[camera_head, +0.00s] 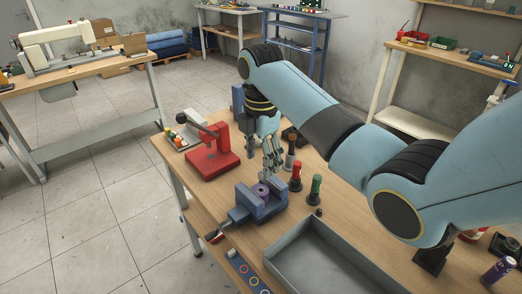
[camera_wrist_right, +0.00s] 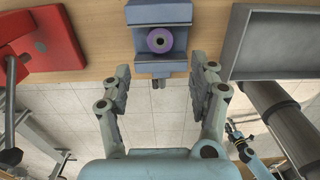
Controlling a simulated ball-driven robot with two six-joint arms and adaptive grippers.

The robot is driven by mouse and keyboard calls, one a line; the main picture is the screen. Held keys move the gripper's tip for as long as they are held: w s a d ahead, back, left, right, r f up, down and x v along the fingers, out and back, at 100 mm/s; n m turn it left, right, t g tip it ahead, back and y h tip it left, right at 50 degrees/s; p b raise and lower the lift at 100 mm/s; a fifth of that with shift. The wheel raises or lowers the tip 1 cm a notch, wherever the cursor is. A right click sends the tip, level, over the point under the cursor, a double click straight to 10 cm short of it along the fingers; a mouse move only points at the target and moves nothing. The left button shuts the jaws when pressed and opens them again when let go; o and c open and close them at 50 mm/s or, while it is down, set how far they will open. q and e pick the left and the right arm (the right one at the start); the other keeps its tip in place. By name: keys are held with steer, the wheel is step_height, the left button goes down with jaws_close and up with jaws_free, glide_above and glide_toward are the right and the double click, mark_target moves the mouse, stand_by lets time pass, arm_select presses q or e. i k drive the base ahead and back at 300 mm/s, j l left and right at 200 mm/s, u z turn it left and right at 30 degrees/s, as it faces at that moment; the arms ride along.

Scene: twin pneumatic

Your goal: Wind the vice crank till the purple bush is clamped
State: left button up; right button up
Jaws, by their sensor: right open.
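The blue vice (camera_head: 245,203) stands near the left table edge in the head view; the wrist view also shows it (camera_wrist_right: 160,66). The purple bush (camera_head: 262,189) sits upright between its jaws, and its ring (camera_wrist_right: 159,40) faces up in the wrist view. I cannot tell whether both jaws touch it. The vice crank (camera_head: 213,237) sticks out past the table edge, with a reddish grip. My right gripper (camera_head: 272,155) is open and empty, above the table near the vice. My left gripper (camera_wrist_right: 237,136) seems to show small at the wrist view's lower right; its fingers are unclear.
A red press (camera_head: 212,160) stands left of the vice. A grey tray (camera_head: 310,262) lies to its right. Red and green handled tools (camera_head: 314,189) stand behind the vice. A blue strip with coloured rings (camera_head: 247,272) lies at the front left edge.

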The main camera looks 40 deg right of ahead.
mark_target(227, 222)
steer(key=k+j, duration=0.75)
steer(key=j, duration=0.25)
